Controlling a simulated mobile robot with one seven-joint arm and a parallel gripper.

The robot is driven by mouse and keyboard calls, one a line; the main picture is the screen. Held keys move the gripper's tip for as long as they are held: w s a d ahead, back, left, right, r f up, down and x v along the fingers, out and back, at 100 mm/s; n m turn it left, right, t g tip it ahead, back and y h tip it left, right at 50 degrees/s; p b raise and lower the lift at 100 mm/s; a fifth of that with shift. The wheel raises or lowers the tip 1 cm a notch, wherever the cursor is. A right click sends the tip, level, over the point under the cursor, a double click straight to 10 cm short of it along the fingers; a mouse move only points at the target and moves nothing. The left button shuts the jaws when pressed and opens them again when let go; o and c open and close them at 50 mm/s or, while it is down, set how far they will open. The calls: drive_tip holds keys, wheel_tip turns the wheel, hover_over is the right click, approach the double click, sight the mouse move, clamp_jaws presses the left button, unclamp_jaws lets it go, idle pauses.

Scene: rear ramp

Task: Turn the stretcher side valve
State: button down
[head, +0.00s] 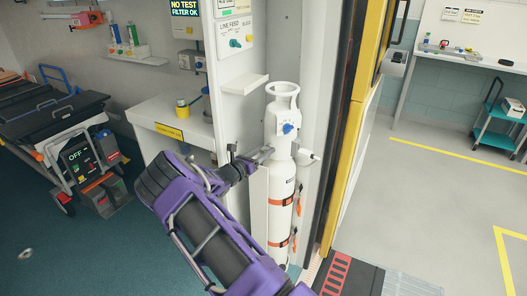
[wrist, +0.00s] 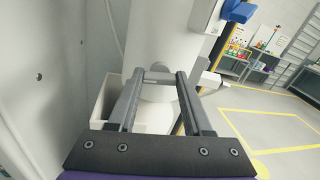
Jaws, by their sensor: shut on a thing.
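A white gas cylinder (head: 283,185) stands upright in a wall recess, with a ring-shaped guard on top and a blue knob (head: 289,128) on its front. My gripper (head: 266,153) is at the cylinder's neck, on the left side that faces the stretcher (head: 52,116). In the wrist view my gripper (wrist: 158,76) has its fingers on a small grey part, the stretcher side valve (wrist: 157,70), in front of the white cylinder body. The fingers hide much of this valve, so its turn angle cannot be told. A white side fitting (head: 308,156) sticks out on the cylinder's right.
Orange straps (head: 281,201) hold the cylinder. A small white shelf (head: 244,84) juts out above and left of my gripper. A yellow door edge (head: 349,150) stands right of the recess. The floor (head: 420,190) beyond it is mostly open.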

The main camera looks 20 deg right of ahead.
drive_tip(key=shift+n, duration=0.4)
drive_tip(key=shift+c, duration=1.6)
unclamp_jaws()
drive_tip(key=v, duration=1.7)
drive_tip(key=shift+a+p, duration=0.2)
drive_tip(key=shift+p, duration=0.15)
drive_tip(key=shift+f, duration=0.1)
